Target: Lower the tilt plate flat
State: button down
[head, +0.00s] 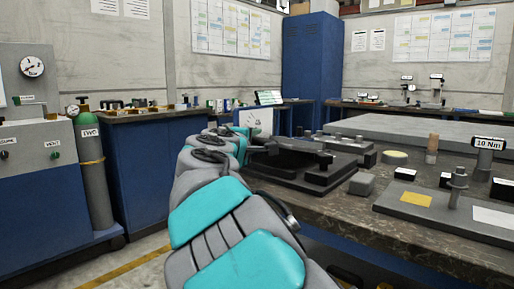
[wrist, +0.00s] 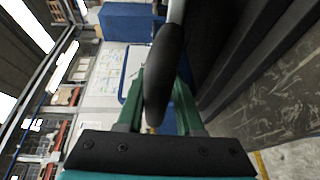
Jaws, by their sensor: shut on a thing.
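A black fixture (head: 322,174) lies on the workbench just beyond my arm in the head view. A dark plate on it looks nearly level, but I cannot tell its exact angle or which part is the tilt plate. In the wrist view my gripper (wrist: 160,100) has its green fingers on either side of a rounded black handle (wrist: 165,62). It is shut on this handle. A large dark surface (wrist: 225,45) fills the upper right of the wrist view, beside the handle. In the head view my arm hides the grip.
On the workbench (head: 340,207), a grey block (head: 361,184) stands right of the fixture. A grey base with an upright post (head: 457,187) stands further right, near a 10 Nm display (head: 489,144). Floor shows at lower left.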

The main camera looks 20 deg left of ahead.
jog(key=shift+s+f+t+b, duration=0.15)
jog(key=shift+f+b, duration=0.25)
jog(key=shift+f, duration=0.2)
jog(key=shift+s+f+t+b, duration=0.1)
jog(key=shift+f+t+b, duration=0.05)
jog(key=shift+f+b, duration=0.35)
jog(key=shift+a+f, duration=0.1)
jog(key=shift+f, duration=0.5)
jog(key=shift+s, duration=0.1)
jog(key=c, duration=0.7)
grip_release()
jog(key=shift+r, duration=0.1)
